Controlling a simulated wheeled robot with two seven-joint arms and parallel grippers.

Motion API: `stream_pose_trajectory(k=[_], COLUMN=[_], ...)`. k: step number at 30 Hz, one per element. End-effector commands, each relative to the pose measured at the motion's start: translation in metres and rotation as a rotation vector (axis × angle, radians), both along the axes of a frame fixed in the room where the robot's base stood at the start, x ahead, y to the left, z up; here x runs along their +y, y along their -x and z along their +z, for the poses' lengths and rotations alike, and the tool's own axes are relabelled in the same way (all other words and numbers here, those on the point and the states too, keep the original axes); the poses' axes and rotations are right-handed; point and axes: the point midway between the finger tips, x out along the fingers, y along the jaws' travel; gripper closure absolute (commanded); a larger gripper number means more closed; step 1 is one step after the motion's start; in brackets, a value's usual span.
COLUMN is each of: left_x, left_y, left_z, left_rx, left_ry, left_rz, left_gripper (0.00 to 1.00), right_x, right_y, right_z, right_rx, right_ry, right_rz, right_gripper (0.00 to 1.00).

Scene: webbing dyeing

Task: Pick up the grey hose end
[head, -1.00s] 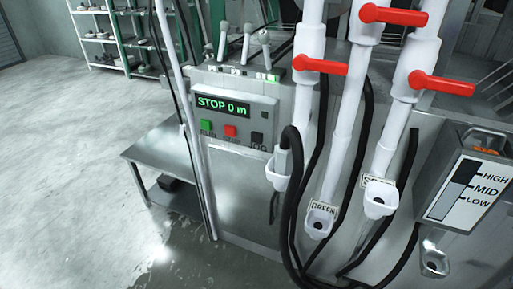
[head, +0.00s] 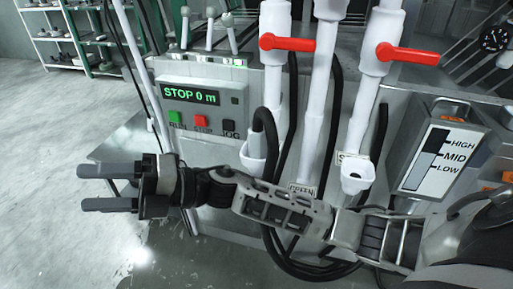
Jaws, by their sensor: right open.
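The black hose (head: 270,135) arcs up and over, and its grey end (head: 258,126) appears to hang down into the white cup (head: 254,158) below the left white pipe. The join between hose, end and cup is small and hard to make out. My right gripper (head: 82,188) reaches across from the right and points left, in front of the machine. Its two dark fingers are apart with nothing between them. It is left of the hose end and lower in the picture. My right arm hides part of the lower hoses and the green-labelled cup. My left gripper is out of view.
White pipes with red valve handles (head: 287,42) stand above the machine front. The control panel (head: 203,105) reads STOP 0 m. A level gauge box (head: 440,155) is at the right. A low metal table (head: 118,147) is behind my gripper; open floor lies left.

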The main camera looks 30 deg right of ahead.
Motion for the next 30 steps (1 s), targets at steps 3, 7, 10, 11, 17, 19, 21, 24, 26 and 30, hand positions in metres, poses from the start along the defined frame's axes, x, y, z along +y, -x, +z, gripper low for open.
stream_pose_trajectory(k=[3,7,10,11,17,19,21,24,26,30], left_x=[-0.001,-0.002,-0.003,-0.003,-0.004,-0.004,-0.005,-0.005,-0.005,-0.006], left_y=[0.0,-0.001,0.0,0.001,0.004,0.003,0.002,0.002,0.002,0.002], left_z=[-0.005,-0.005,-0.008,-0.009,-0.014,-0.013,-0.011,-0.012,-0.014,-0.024], left_rx=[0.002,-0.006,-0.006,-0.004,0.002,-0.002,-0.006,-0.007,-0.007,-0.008], left_ry=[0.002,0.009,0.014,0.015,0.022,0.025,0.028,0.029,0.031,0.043], left_rz=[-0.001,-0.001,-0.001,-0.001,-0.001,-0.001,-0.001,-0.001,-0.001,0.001], left_gripper=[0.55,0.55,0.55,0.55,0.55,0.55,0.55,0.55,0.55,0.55], right_x=[0.001,-0.033,-0.086,-0.106,-0.235,-0.268,-0.292,-0.311,-0.316,-0.317], right_y=[0.007,-0.002,-0.022,-0.03,-0.057,-0.057,-0.055,-0.051,-0.05,-0.049], right_z=[0.005,-0.006,-0.006,-0.003,0.048,0.068,0.083,0.095,0.092,0.065], right_rx=[-0.404,-0.743,-0.92,-0.956,-0.986,-0.949,-0.909,-0.874,-0.863,-0.857], right_ry=[0.285,0.638,0.94,1.031,1.55,1.666,1.747,1.808,1.82,1.822], right_rz=[0.204,0.414,0.56,0.599,0.786,0.82,0.842,0.861,0.867,0.872], right_gripper=[0.38,0.38,0.38,0.38,0.38,0.38,0.38,0.38,0.38,0.38])
